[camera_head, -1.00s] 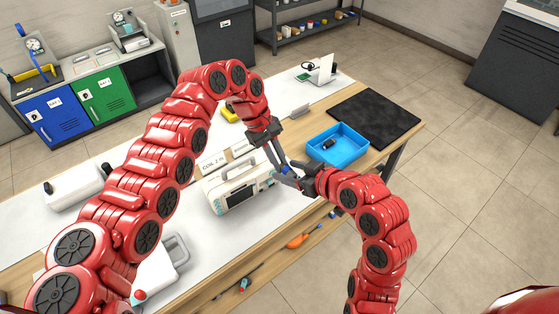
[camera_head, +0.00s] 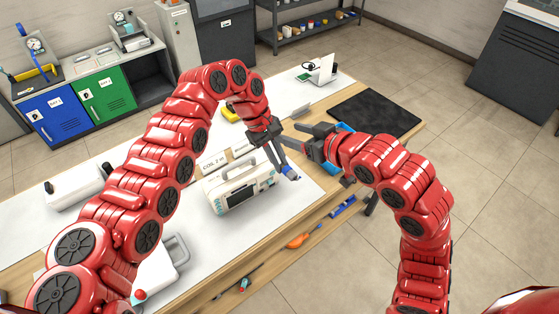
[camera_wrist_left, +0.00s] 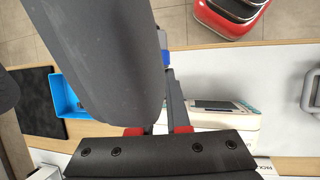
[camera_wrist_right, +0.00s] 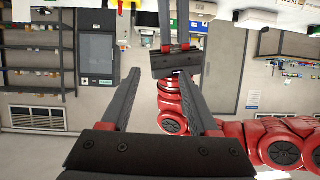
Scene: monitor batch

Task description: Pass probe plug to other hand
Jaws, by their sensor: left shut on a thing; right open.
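My left gripper (camera_head: 287,172) is shut on the blue probe plug (camera_head: 292,172), held above the front of the table, right of the cream device. In the left wrist view the plug (camera_wrist_left: 163,40) shows as a small blue piece at the far end of the fingers, mostly hidden by the large dark finger.
The cream device (camera_head: 240,185) with a handle stands on the white mat just left of the plug. A blue tray (camera_head: 345,128) is mostly hidden behind my right gripper. A black mat (camera_head: 378,112) lies at the far right. An orange screwdriver (camera_head: 303,240) lies under the tabletop.

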